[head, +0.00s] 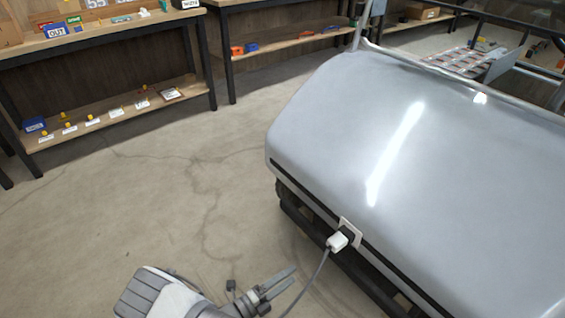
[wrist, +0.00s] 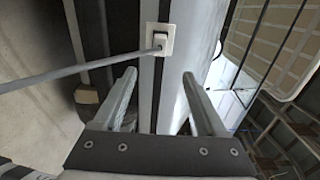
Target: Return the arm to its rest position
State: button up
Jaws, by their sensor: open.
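My gripper (head: 280,284) is at the bottom of the head view, left of the cart's front and apart from it. In the wrist view my gripper (wrist: 160,88) has its two fingers spread with nothing between them.
The silver cart (head: 420,150) fills the right side. A workbench with a lower shelf (head: 110,115) of small labelled items stands at the left, and another shelf (head: 285,43) is behind. The concrete floor (head: 150,210) between is clear.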

jog(key=d+r+m+g+y, duration=0.3)
jog(key=r+m+g, duration=0.3)
jog(key=r+m, duration=0.65)
jog(key=d+r+m+g+y, duration=0.2)
jog(key=r+m+g+y, duration=0.3)
jog(key=r+m, duration=0.7)
jog(key=s+d+r+m+t+y, duration=0.3)
jog(key=s+r+m, duration=0.3)
jog(key=r+m, duration=0.35)
jog(key=s+d+r+m+t+y, duration=0.35)
jog(key=s+r+m, duration=0.25)
jog(key=r+m, duration=0.35)
notch_tip(320, 180, up, 22)
jog(key=p, duration=2.1)
jog(key=shift+p, duration=0.35)
jog(key=shift+s+d+g, duration=0.1)
jog(key=shift+g, duration=0.15)
